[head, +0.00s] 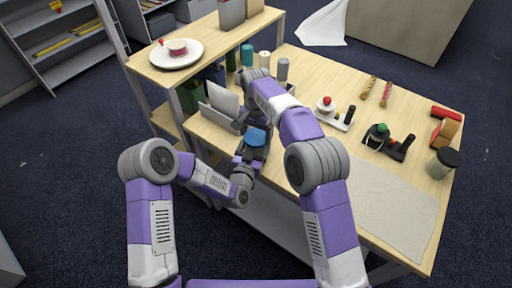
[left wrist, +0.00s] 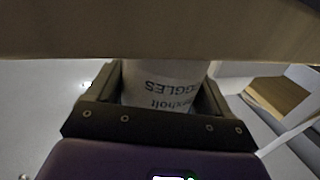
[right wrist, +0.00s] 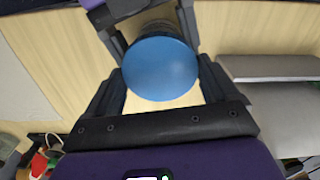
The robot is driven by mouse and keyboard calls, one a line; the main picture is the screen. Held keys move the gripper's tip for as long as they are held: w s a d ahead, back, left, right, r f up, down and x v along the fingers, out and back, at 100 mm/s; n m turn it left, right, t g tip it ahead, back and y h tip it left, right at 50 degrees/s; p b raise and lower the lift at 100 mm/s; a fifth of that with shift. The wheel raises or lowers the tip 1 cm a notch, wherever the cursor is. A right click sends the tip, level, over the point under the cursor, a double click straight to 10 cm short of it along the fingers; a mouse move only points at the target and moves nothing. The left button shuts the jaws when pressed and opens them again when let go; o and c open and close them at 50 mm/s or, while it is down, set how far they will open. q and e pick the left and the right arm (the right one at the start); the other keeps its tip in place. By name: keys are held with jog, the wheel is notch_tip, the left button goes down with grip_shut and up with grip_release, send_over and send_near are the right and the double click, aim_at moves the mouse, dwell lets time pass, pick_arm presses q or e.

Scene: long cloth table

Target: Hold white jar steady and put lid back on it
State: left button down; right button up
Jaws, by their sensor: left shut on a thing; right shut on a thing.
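The white jar (left wrist: 158,85) with dark upside-down lettering sits between the fingers of my left gripper (left wrist: 160,95), which is shut on it. The table edge hides its upper part in the left wrist view. The round blue lid (right wrist: 160,68) is between the fingers of my right gripper (right wrist: 162,85), which is shut on it. The lid also shows in the head view (head: 256,136), by the front edge of the table. My left gripper's fingers appear beyond the lid in the right wrist view. I cannot tell whether the lid touches the jar.
The wooden table (head: 330,75) has its edge close to both grippers. A white divider (head: 222,100) stands beside them. A raised shelf holds a plate (head: 177,53). A pale cloth (head: 385,205) covers the near right end.

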jog(key=o, duration=0.9)
jog(key=shift+r, duration=3.75)
pick_arm(q)
grip_release()
jog(key=v, duration=0.7)
jog(key=shift+s, duration=0.25)
jog(key=shift+r, duration=0.15)
pick_arm(e)
jog(key=shift+r, duration=0.1)
